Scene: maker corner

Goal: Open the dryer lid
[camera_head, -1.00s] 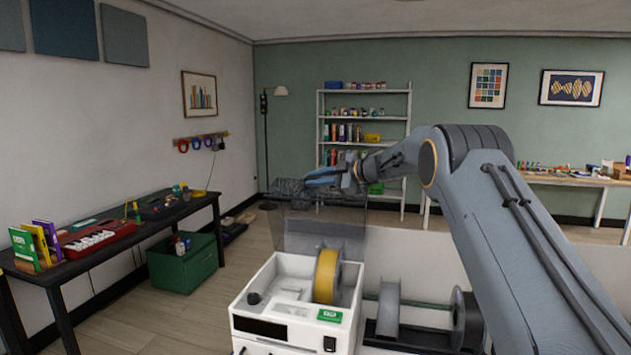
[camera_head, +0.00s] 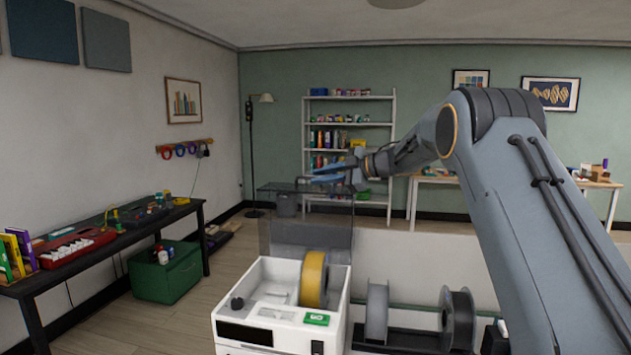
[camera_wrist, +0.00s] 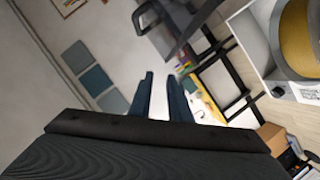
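The dryer (camera_head: 262,333) is a white box at the bottom centre of the head view, with a yellow spool (camera_head: 313,279) inside. Its see-through smoky lid (camera_head: 305,236) stands raised above the back of the box, leaving the top uncovered. My gripper (camera_head: 327,177) is beside the lid's upper edge; I cannot tell whether they touch. In the wrist view my two fingers (camera_wrist: 162,98) are parted by a narrow gap with nothing between them. The dryer (camera_wrist: 252,40) and its yellow spool (camera_wrist: 299,38) show at the right there.
A grey spool (camera_head: 376,312) and a dark spool (camera_head: 457,318) stand right of the dryer. A white shelf (camera_head: 347,145) stands at the back. Floor shows between.

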